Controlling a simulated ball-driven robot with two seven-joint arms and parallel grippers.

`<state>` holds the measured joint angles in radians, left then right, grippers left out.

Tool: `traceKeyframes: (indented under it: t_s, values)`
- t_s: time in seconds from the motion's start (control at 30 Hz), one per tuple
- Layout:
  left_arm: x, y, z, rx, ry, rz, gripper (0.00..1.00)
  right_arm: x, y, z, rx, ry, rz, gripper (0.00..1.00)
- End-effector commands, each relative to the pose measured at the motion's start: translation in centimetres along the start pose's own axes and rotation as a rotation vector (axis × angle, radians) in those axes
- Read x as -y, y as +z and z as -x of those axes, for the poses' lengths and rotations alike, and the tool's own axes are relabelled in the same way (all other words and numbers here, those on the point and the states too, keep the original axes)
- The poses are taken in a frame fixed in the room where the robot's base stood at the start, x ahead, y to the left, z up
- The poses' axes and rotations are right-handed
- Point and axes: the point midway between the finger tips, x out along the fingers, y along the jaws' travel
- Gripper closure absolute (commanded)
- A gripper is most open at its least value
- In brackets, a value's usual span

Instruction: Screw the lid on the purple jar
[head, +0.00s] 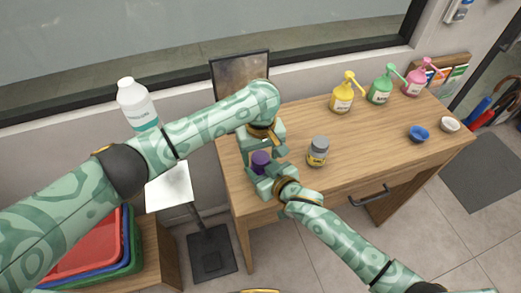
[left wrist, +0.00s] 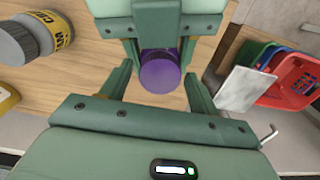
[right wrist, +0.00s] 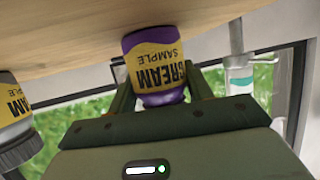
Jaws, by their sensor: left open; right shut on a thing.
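The purple jar (head: 260,168) stands upright at the left of the wooden counter. In the right wrist view it shows upside down, with a yellow "CREAM SAMPLE" label (right wrist: 156,72). My right gripper (head: 268,178) is shut on the jar from its near side; its fingers also show in the right wrist view (right wrist: 160,88). The round purple lid (left wrist: 160,74) appears to sit on the jar's top; how tightly it is seated I cannot tell. My left gripper (left wrist: 157,84) is open above, with its fingers apart on either side of the lid.
A grey-lidded jar with a yellow label (head: 318,152) stands just right of the grippers. Yellow (head: 342,98), green (head: 379,92) and pink (head: 414,84) pump bottles stand at the back. Blue (head: 418,133) and white (head: 450,124) bowls lie right. The counter's middle is clear.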

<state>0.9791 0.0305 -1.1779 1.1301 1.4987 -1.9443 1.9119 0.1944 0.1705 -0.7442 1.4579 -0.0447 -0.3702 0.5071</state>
Motion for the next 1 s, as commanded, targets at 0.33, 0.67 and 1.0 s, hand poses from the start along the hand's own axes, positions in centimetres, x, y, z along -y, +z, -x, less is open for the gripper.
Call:
traceKeyframes:
  t_s: [0.33, 0.67, 1.0]
  values:
    - [-0.01, 0.00, 0.03, 0.000, 0.000, 0.000, 0.84, 0.01, 0.07, 0.00, 0.001, 0.000, 0.000, 1.00]
    - [-0.02, 0.01, -0.01, 0.000, 0.000, -0.319, 0.84, 0.02, 0.07, 0.00, 0.001, 0.000, 0.000, 1.00]
    - [-0.02, -0.01, -0.03, 0.000, 0.000, -0.570, 0.84, 0.02, 0.07, 0.00, 0.001, 0.000, 0.000, 1.00]
